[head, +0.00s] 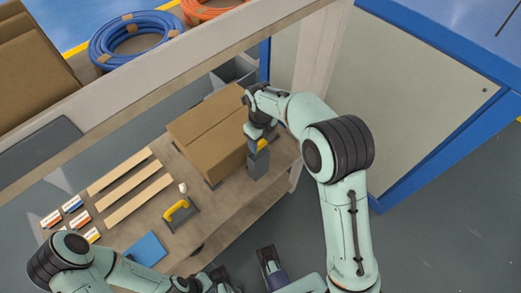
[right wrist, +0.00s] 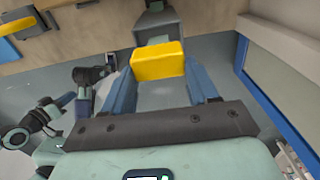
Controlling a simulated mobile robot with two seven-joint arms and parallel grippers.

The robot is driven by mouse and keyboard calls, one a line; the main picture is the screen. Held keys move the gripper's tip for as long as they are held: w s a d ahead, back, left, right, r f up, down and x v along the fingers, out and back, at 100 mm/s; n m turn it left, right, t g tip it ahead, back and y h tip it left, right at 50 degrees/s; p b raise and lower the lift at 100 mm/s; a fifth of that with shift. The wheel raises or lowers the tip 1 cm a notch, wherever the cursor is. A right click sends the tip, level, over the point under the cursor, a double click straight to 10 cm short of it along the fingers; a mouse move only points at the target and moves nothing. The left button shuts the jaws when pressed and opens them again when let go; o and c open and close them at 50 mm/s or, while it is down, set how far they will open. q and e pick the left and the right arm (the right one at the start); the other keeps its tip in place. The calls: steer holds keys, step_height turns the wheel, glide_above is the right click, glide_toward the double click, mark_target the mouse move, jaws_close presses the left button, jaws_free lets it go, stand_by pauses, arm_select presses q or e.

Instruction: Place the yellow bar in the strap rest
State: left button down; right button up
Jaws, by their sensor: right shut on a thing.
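The yellow bar (head: 262,144) is between the fingers of my right gripper (head: 259,133), at the table's right end. In the right wrist view the yellow bar (right wrist: 158,61) spans the gap between the blue fingers of my right gripper (right wrist: 162,85). A grey block-like stand (head: 258,164), seemingly the strap rest, is just below the bar; it also shows beyond the bar in the right wrist view (right wrist: 156,22). I cannot tell if bar and stand touch. My left gripper (head: 215,281) is low at the bottom edge, away from the bar; its jaws are unclear.
A cardboard box (head: 208,133) stands left of the grey stand. Wooden strips (head: 130,185), a yellow-handled tool (head: 178,211), a blue sheet (head: 146,249) and small labelled boxes lie on the table (head: 215,217). A shelf beam (head: 180,75) crosses above; a blue-framed cabinet (head: 400,90) stands right.

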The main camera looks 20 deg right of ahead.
mark_target(261, 148)
step_height(261, 148, down, 6)
steer(key=shift+r+b, duration=0.1)
steer(key=shift+b, duration=0.4)
steer(key=shift+f, duration=0.2)
steer(key=o, duration=1.1)
steer(key=shift+c, duration=0.2)
step_height(261, 148, up, 12)
steer(key=shift+r+p, duration=0.25)
steer(key=shift+p, duration=0.95)
